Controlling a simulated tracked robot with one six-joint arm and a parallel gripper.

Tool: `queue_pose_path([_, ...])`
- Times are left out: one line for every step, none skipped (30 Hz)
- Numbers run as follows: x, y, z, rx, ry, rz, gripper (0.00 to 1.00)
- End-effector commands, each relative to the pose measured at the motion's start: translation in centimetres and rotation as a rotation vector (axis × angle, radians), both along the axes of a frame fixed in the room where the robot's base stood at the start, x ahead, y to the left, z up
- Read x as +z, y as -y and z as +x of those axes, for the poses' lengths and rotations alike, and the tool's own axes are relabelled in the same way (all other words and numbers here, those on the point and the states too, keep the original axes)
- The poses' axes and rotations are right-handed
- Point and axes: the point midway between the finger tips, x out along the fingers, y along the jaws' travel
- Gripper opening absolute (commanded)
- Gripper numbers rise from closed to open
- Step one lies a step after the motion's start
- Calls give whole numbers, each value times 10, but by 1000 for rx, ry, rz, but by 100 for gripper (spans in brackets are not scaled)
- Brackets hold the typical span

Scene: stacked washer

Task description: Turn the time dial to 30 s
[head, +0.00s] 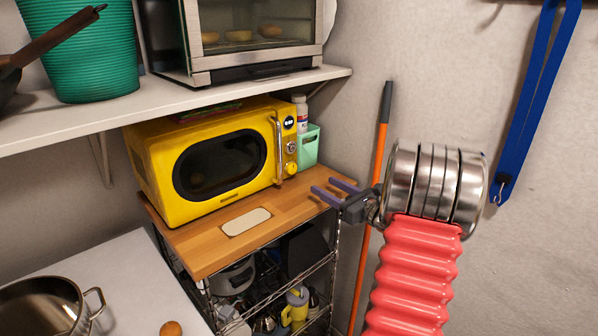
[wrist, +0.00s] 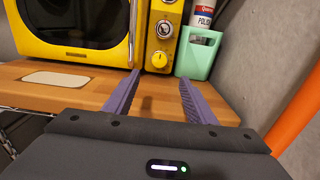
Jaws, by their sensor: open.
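A yellow microwave (head: 222,157) stands on a wooden shelf top, its door shut. Its right-hand panel has a small dark display (head: 289,122), a silver dial (head: 292,148) and a yellow dial (head: 291,168) below it. In the wrist view the silver dial (wrist: 164,28) and yellow dial (wrist: 159,59) are at the top middle. I cannot tell which is the time dial, nor read any marks. My gripper (head: 324,186) is open and empty, in front of and right of the panel. In the wrist view its purple fingers (wrist: 158,78) point toward the yellow dial, apart from it.
A vertical door handle (head: 278,150) is just left of the dials. A mint-green holder (head: 309,146) with a white bottle (head: 300,112) stands right of the microwave. A white shelf (head: 180,100) with a toaster oven is above. An orange pole (head: 380,150) leans against the wall.

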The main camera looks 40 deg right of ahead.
Motion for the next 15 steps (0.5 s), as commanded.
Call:
queue_pose_path([0,0,0,1,0,0,51])
queue_pose_path([0,0,1,1,0,-1,51])
queue_pose_path([0,0,2,1,-1,-1,51])
queue_pose_path([0,-1,3,1,-1,-1,51])
queue_pose_path([0,-1,4,2,-1,-1,51])
queue_pose_path([0,-1,7,2,-1,-1,51])
queue_pose_path([0,-1,10,3,-1,-2,51])
queue_pose_path([0,-1,12,3,0,-2,51])
queue_pose_path([0,-2,17,4,0,-1,51])
queue_pose_path([0,-2,20,4,0,-1,51])
queue_pose_path([0,-2,24,4,0,-1,51])
queue_pose_path([0,-2,30,4,-1,-2,51])
queue_pose_path([0,-3,35,5,-1,-2,51])
queue_pose_path([0,-3,39,5,-1,-2,51])
queue_pose_path([0,-3,45,4,-1,-1,51])
